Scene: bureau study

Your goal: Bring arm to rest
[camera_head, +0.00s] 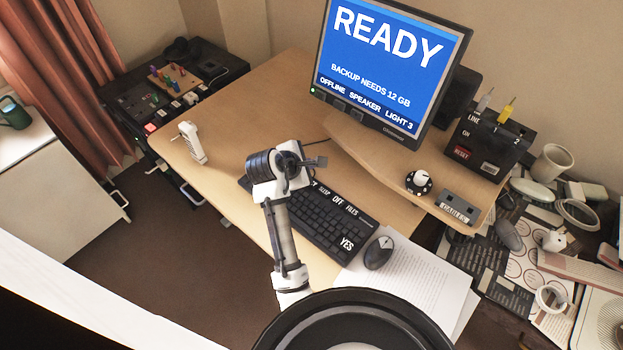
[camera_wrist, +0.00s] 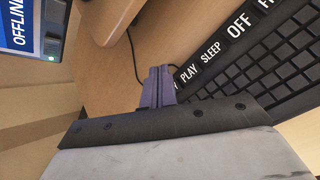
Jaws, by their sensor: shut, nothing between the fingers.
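My arm reaches up over the desk in the head view, its hand above the left end of the black keyboard (camera_head: 325,222). My gripper (camera_head: 320,161) is seen there from behind, partly hidden by the wrist. In the wrist view my gripper (camera_wrist: 158,88) shows its two purple-grey fingers side by side and touching, with nothing between them. The keyboard (camera_wrist: 255,65) lies just right of the fingers in that view, its PLAY, SLEEP and OFF keys readable. I cannot tell the exact height of the fingertips above the desk.
The wooden desk (camera_head: 230,115) has free room left of the keyboard, except for a white upright device (camera_head: 193,143). The monitor (camera_head: 390,62) stands behind on a raised shelf. A mouse (camera_head: 379,252) and papers (camera_head: 415,285) lie to the right. A cluttered surface is at far right.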

